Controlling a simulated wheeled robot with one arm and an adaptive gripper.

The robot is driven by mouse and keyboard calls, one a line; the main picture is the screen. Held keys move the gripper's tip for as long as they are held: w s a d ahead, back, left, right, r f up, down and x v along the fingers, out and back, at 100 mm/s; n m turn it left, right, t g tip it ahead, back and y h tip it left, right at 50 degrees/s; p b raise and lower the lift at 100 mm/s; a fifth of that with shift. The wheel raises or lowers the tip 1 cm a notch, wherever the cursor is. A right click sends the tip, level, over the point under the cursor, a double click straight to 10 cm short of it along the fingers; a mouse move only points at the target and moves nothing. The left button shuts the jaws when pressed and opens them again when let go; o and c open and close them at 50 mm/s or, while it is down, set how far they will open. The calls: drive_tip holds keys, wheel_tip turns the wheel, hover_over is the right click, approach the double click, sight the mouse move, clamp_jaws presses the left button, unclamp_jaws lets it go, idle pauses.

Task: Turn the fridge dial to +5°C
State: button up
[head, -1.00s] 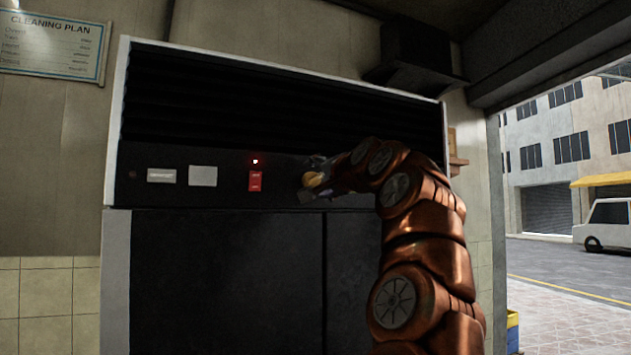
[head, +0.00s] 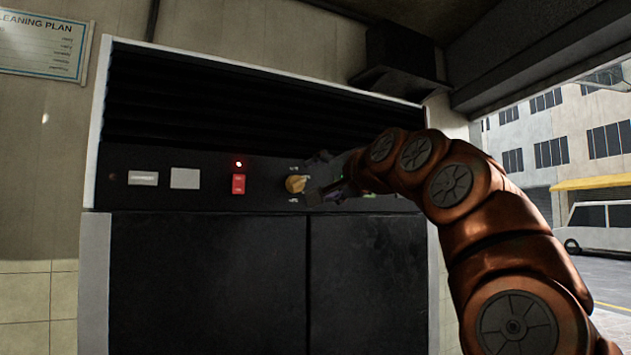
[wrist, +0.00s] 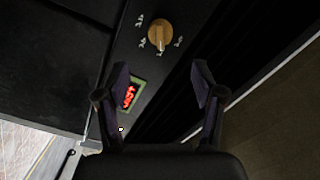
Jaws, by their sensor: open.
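The fridge dial (head: 296,184) is a yellow-brown knob on the dark control strip of the fridge. In the wrist view the dial (wrist: 159,33) has small pale marks around it, too blurred to read. My gripper (wrist: 157,80) is open and empty, its two fingers apart, with the dial ahead of and between them, not touched. In the head view my gripper (head: 312,180) is just right of the dial. A red lit display (wrist: 129,95) in a green frame sits beside the dial in the wrist view; its digits are unclear.
A red switch (head: 238,184) with a lit red lamp (head: 238,164) and two pale plates lie left of the dial. Dark louvres (head: 250,110) are above and dark doors (head: 210,280) below. A black box (head: 400,60) is on the wall at upper right.

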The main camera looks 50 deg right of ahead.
drive_tip(key=shift+s+a, duration=0.3)
drive_tip(key=shift+s, duration=0.35)
drive_tip(key=w+a+f+n+g+y, duration=0.4)
drive_tip(key=w+a+f, duration=0.4)
drive_tip(key=a+f, duration=0.55)
drive_tip(key=a+f+n+g+y, duration=0.1)
drive_tip(key=a+f+n+g, duration=0.15)
drive_tip(key=a+f, duration=0.45)
drive_tip(key=a+f+n+g+y, duration=0.1)
drive_tip(key=a+f+n, duration=0.3)
drive_tip(key=f, duration=0.5)
drive_tip(key=s+a+f+n+g, duration=0.15)
drive_tip(key=s+a+f, duration=0.25)
drive_tip(key=f, duration=0.4)
drive_tip(key=s+a+f+n+g, duration=0.1)
drive_tip(key=s+a+f+g, duration=0.25)
drive_tip(key=f, duration=0.45)
drive_tip(key=s+a+f+n+g, duration=0.1)
drive_tip(key=s+f+g, duration=0.5)
drive_tip(key=s+f, duration=0.9)
drive_tip(key=s+n, duration=0.1)
drive_tip(key=s, duration=0.3)
drive_tip(key=shift+a+f+n, duration=0.25)
drive_tip(key=shift+n, duration=0.15)
drive_tip(key=shift+s, duration=0.1)
